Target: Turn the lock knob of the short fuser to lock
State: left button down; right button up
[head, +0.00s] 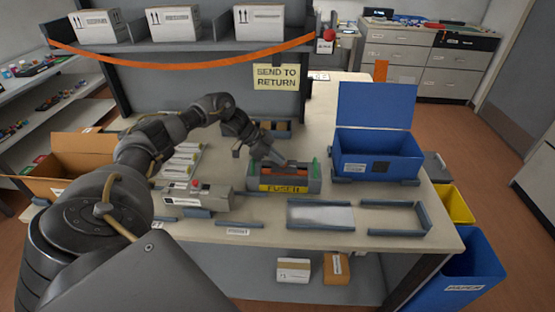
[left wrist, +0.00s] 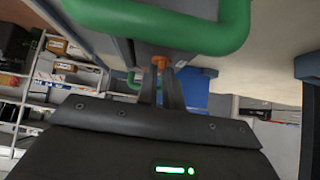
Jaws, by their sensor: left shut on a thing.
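The short fuser (head: 310,186) is a grey unit with a yellow FUSER label on its front, standing on the table in the middle of the head view. Green parts stick up at its ends. In the left wrist view a thick green handle (left wrist: 240,25) crosses the top, close to the camera. An orange knob (left wrist: 160,61) sits at my left fingertips. My left gripper (head: 287,164) reaches down onto the fuser from the left; its fingers (left wrist: 160,80) are shut on the knob. The knob's lock marking cannot be read. My right gripper is not in view.
A blue open bin (head: 376,150) stands right of the fuser. A grey device with a red button (head: 197,197) stands left. A metal plate (head: 320,216) and an empty grey frame (head: 400,232) lie in front right. A shelf (head: 200,46) overhangs behind.

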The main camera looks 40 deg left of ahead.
pick_arm(q)
jog(key=c, duration=1.5)
grip_release()
jog(key=shift+c, duration=0.2)
jog(key=shift+a, duration=0.1)
jog(key=b+v, duration=0.2)
jog(key=v, duration=0.8)
jog(key=shift+s+a+r, duration=0.15)
jog(key=shift+s+r, duration=0.05)
jog(key=shift+r, duration=0.05)
